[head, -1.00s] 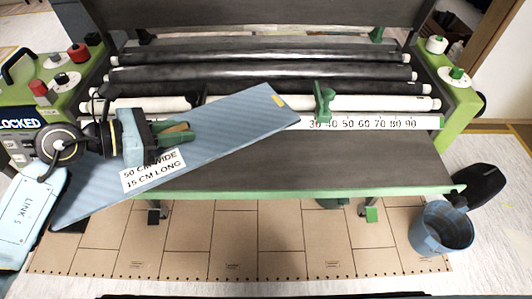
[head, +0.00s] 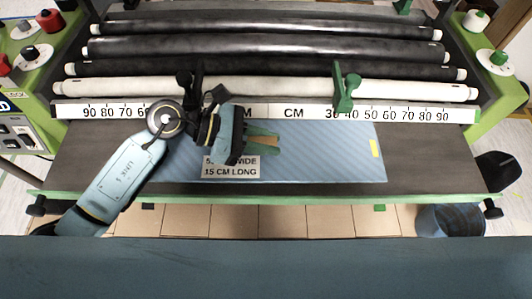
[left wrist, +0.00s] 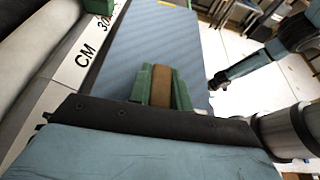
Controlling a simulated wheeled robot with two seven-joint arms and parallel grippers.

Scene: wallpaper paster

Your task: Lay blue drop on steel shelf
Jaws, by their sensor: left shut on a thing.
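The blue drop (head: 330,150) is a flat, blue striped sheet with a yellow mark near its right end and a "50 cm wide, 15 cm long" label. It lies square over the dark steel shelf (head: 440,165), just in front of the ruler. I cannot tell whether it touches the shelf. My left gripper (head: 263,142) is shut on a tan grip piece on the drop. The left wrist view shows this tan piece between the green fingers (left wrist: 161,88) and the drop (left wrist: 160,40) stretching ahead. The arm hides the drop's left end.
A white centimetre ruler (head: 290,112) runs along the back of the shelf, with a green clamp (head: 345,88) standing on it. Black and white rollers (head: 270,90) lie behind. A blue bin (head: 450,221) stands below at the right. The shelf's right end is bare.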

